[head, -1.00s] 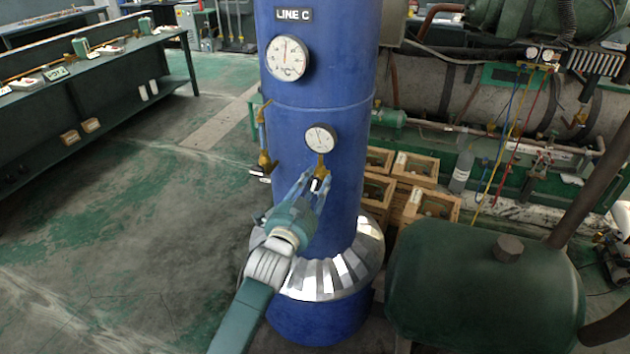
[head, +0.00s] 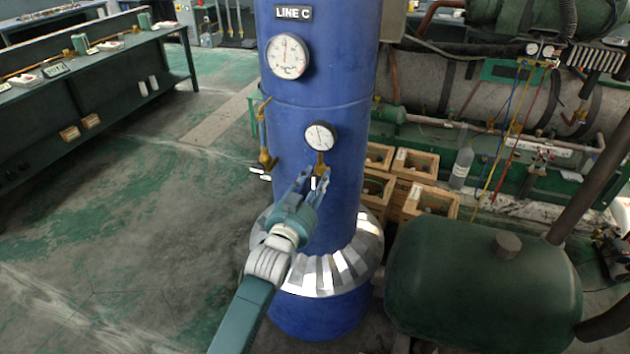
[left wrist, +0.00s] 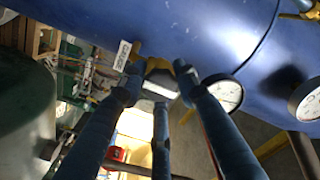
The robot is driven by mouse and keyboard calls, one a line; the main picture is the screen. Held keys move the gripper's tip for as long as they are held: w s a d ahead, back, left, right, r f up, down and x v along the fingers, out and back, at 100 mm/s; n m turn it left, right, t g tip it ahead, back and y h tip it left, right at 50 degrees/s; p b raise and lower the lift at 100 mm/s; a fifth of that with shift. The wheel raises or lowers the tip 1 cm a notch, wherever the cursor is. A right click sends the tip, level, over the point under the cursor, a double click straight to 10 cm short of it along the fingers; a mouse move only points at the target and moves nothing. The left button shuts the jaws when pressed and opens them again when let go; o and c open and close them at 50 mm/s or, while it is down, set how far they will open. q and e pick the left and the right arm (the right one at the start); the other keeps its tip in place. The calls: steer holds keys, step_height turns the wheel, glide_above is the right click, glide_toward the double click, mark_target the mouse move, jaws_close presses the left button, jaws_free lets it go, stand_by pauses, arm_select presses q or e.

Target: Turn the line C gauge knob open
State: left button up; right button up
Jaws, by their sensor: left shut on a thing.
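The blue LINE C column (head: 340,75) stands upright in the middle of the head view. A small round gauge (head: 320,136) sits on it, with a brass valve fitting (head: 320,168) just below. My left gripper (head: 314,181) reaches up from below, its fingers closed around the gauge knob at this fitting; the fingers mostly hide the knob. In the left wrist view the fingertips (left wrist: 160,75) surround a pale knob-like part (left wrist: 160,87) by the brass fitting (left wrist: 150,65), with the gauge (left wrist: 227,93) beside it. My right gripper is not in view.
A larger gauge (head: 288,56) is higher on the column. Another brass valve (head: 265,158) is on its left side. A silver collar (head: 325,278) rings the column below the gripper. A dark green tank (head: 480,285) and wooden crates (head: 415,165) are at right. Open floor lies left.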

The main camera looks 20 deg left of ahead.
arm_select(q)
steer(key=o, duration=1.2)
steer(key=shift+c, duration=0.2)
steer(key=shift+s, duration=0.1)
steer(key=s, duration=1.1)
steer(key=shift+s+a, duration=0.2)
steer(key=shift+s, duration=0.2)
